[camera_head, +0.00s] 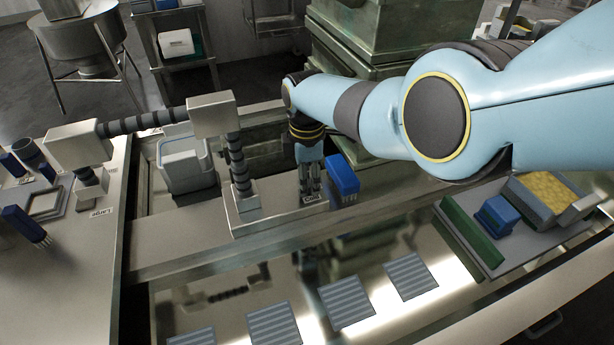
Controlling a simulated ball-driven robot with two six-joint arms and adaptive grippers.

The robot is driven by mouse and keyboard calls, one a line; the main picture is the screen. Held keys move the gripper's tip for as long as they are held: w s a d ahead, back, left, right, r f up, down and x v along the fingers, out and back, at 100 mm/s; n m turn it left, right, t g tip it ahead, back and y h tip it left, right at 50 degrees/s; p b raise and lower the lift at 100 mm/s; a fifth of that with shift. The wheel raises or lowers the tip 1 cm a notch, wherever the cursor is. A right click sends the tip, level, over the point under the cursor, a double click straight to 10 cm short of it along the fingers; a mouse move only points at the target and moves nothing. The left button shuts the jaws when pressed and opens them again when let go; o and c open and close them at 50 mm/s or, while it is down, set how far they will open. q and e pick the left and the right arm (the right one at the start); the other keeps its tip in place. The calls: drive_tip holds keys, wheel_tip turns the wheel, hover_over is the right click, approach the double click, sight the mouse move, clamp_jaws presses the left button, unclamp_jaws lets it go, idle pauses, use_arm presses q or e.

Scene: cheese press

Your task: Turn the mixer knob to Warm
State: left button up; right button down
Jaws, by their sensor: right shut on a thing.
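My right gripper (311,188) comes down from above onto the right end of a grey metal block (245,213) on the ledge. Its fingers are shut on what looks like the mixer knob, which they almost fully hide. A small label (313,199) shows at the fingertips, but its text is too small to read, so I cannot tell the knob's setting. A ribbed hose (238,165) rises from the block to a grey box-shaped head (211,115). My left gripper is not in view.
A blue brush (343,176) stands close to the right of the gripper. A tray (522,257) with a green bar and blue block lies at right. Several ribbed grey plates (347,302) lie in front.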

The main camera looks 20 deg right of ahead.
drive_tip(key=shift+a+n, duration=0.2)
drive_tip(key=shift+n, duration=0.7)
drive_tip(key=c, duration=1)
unclamp_jaws()
wheel_tip(320, 180, up, 12)
